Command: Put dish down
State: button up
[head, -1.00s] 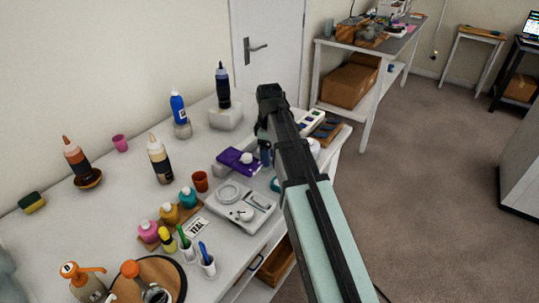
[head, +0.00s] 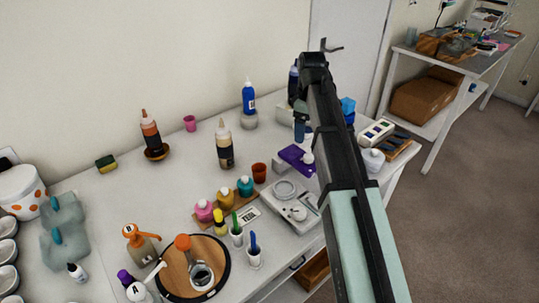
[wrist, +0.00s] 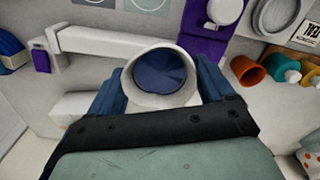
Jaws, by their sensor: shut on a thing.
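My gripper (wrist: 163,88) has its blue fingers on both sides of a small round white dish (wrist: 187,94) with dark blue inside. The fingers are shut on it, and the dish looks upright or slightly tilted in the wrist view. In the head view the gripper (head: 300,128) is over the back right of the white table (head: 120,200), behind the purple item. The dish is not clearly visible there, and its height above the table cannot be told.
A purple item with a white knob (head: 296,160) lies just in front of the gripper. A dark bottle (head: 293,78) and blue bottle (head: 249,98) stand behind. Bare table shows left of the cup.

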send_over(263, 156)
jog(key=shift+n, duration=0.3)
jog(key=shift+s+f, duration=0.1)
jog(key=shift+f, duration=4.9)
jog(key=o, duration=1)
jog(key=shift+f, duration=0.1)
jog(key=shift+c, duration=0.2)
notch_tip(263, 156, up, 12)
